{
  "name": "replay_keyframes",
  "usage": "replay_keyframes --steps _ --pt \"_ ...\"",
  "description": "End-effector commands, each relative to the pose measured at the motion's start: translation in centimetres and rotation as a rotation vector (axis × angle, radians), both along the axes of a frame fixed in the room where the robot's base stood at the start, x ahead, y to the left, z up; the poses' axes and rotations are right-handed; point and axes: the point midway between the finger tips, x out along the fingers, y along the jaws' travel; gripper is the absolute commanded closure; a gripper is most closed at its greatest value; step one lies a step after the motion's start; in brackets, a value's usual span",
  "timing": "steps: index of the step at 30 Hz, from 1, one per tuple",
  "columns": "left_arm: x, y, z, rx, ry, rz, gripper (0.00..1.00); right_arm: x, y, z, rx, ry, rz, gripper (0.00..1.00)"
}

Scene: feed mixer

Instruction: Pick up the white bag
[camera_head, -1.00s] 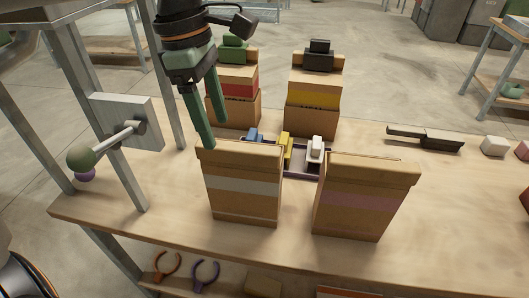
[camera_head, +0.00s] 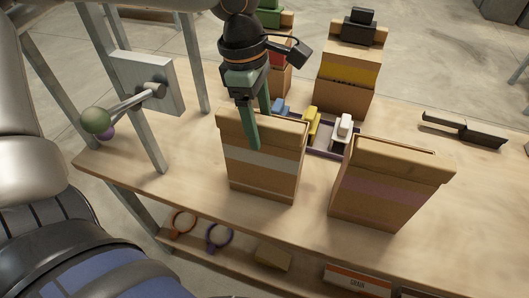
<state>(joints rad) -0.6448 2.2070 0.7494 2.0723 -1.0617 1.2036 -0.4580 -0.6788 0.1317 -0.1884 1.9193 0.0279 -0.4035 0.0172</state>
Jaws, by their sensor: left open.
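The white bag, a brown paper bag with a pale white band (camera_head: 264,161), stands upright at the front left of the wooden table. My left gripper (camera_head: 256,125) is open and points down at the bag's top. One green finger hangs in front of the bag's upper face. The other finger is farther back, its tip hidden behind the bag's top edge. I cannot tell whether either finger touches the bag. My right gripper is not in view.
A pink-banded bag (camera_head: 384,190) stands close on the right. Behind are a yellow-banded bag (camera_head: 348,72), a red-banded bag (camera_head: 281,62) and a tray (camera_head: 318,151) with small blue, yellow and white items. The right tabletop has free room.

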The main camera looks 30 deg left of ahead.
Motion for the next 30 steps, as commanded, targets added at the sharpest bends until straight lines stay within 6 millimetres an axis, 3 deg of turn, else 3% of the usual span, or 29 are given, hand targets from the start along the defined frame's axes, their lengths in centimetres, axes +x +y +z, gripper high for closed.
replay_keyframes --steps 6,15,30 --pt "-0.1 -0.4 -2.7 0.0 0.002 0.0 0.3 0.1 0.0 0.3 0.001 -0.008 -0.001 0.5" --pt "0.0 -0.5 -3.0 0.0 -0.002 0.001 0.31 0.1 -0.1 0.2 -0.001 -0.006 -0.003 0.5" --pt "0.0 -0.4 -3.0 0.0 -0.001 0.001 0.87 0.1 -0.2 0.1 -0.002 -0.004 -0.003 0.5"
